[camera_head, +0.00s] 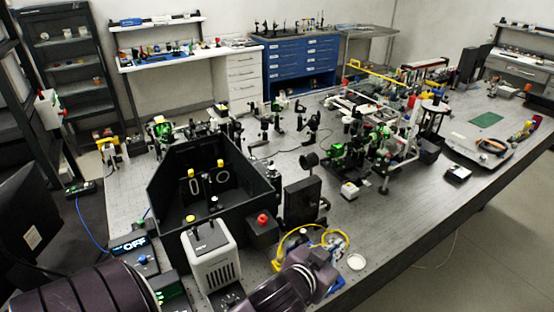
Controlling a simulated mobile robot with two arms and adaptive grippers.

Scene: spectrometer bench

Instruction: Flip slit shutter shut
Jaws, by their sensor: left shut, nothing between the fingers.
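An open-topped black spectrometer box (165,190) stands on the bench, with two round pale-rimmed optics inside. A dark upright block (301,201) stands at its right, and a small black box with a red knob (262,219) stands at its front right corner. I cannot make out which small part is the slit shutter, or its position. My left gripper (322,258) is low in the middle, in front of the dark block and beside the yellow cable loop. It is shut and empty; its fingertips are hard to make out. My right gripper is not in view.
A pale ventilated unit (211,257) stands left of my gripper, near a display reading OFF (131,244). A yellow cable (334,238) loops close to my wrist. A small white round dish (356,262) lies to the right. Bare bench (420,205) lies farther right.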

